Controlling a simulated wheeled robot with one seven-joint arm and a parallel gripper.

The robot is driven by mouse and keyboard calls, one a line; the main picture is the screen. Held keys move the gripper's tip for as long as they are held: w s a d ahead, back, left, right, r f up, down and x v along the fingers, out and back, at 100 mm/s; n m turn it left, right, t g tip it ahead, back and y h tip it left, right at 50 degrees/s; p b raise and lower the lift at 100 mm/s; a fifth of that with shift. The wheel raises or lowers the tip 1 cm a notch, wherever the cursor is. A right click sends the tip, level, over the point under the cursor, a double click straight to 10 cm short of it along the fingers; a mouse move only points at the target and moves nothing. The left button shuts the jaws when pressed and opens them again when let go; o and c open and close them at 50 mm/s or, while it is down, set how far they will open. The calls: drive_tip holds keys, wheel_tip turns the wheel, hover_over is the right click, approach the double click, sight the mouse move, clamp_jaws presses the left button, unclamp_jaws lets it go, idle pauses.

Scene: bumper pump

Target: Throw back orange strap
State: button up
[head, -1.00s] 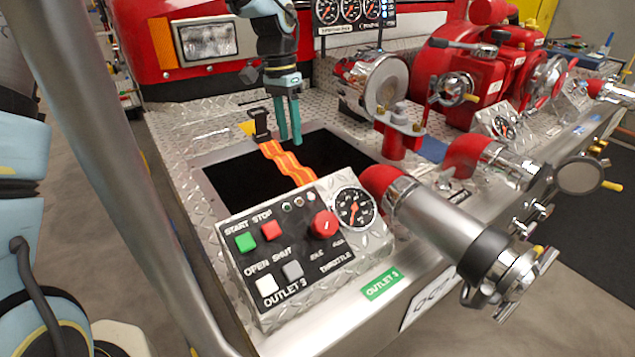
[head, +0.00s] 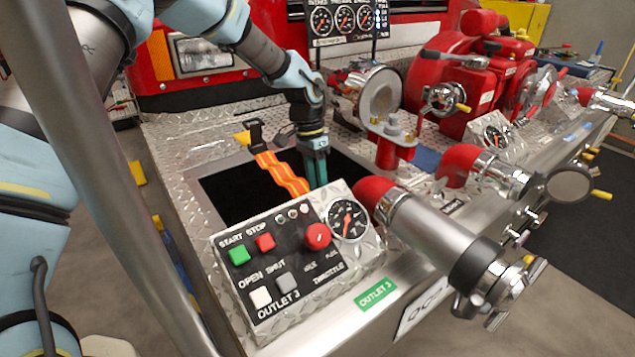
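The orange strap (head: 281,173) with yellow edging lies across the dark open well (head: 230,193) in the diamond-plate deck. Its far end meets a black buckle (head: 256,134) at the well's back edge. Its near end runs behind the control box. My gripper (head: 317,177) points down over the well, to the right of the strap's near part. Its teal fingers look close together, with no strap visible between them. The lower fingertips are near the top edge of the control box, and I cannot tell if they touch the strap.
The Outlet 3 control box (head: 300,262), with buttons and gauge, stands in front of the well. A red-and-silver outlet pipe (head: 425,225) and a red valve (head: 394,145) are to the right. A grey pole (head: 105,180) crosses the left foreground.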

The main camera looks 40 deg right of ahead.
drive_tip(key=shift+f, duration=0.25)
clamp_jaws()
idle(1.4)
